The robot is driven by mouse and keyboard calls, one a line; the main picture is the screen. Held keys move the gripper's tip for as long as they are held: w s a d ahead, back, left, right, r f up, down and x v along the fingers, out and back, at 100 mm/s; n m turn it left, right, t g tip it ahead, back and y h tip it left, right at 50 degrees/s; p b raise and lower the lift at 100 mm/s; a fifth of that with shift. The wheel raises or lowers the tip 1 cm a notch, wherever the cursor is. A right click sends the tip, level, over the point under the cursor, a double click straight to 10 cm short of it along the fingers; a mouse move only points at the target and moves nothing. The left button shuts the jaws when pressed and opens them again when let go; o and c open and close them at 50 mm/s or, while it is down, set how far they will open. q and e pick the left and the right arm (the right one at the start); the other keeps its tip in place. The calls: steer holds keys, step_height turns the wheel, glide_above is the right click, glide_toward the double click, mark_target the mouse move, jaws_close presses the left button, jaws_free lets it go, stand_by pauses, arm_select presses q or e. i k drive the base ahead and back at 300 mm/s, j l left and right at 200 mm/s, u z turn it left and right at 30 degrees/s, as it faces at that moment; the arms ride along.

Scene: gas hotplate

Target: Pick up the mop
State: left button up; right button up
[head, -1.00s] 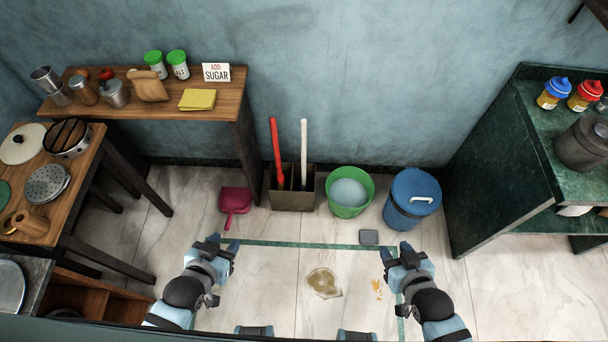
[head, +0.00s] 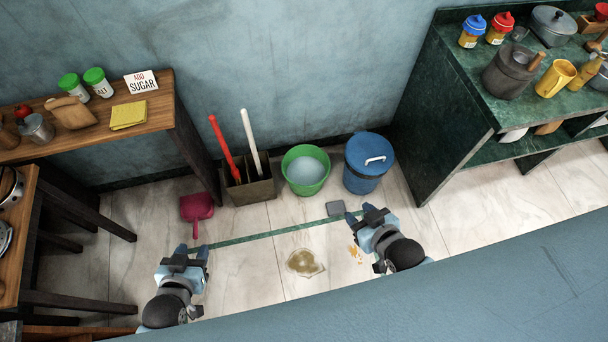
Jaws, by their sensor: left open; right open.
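Two long handles stand upright, leaning a little, in a brown box holder (head: 250,188) against the wall. One handle is red (head: 223,148) and the other is white (head: 251,140). Their lower ends are hidden in the box, so I cannot tell which is the mop. My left gripper (head: 192,250) is open and empty, in front of the box and to its left. My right gripper (head: 362,215) is open and empty, to the right of the box near a grey pad. Neither gripper touches a handle.
A green bucket (head: 305,169) and a blue lidded bin (head: 369,163) stand right of the box. A red dustpan (head: 197,208) lies left of it. A brown puddle (head: 304,263) and orange crumbs (head: 355,253) are on the floor. A wooden table (head: 150,118) and green shelf (head: 470,100) flank the space.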

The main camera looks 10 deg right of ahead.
mark_target(244, 113)
steer(key=i+l, duration=0.2)
steer(key=l, duration=0.15)
steer(key=i+l+u, duration=0.1)
steer(key=l, duration=0.25)
steer(key=i+l, duration=0.3)
steer(key=i+l+u, duration=0.1)
steer(key=l, duration=0.35)
steer(key=i+l, duration=0.25)
steer(key=l, duration=0.15)
steer(key=u, duration=0.05)
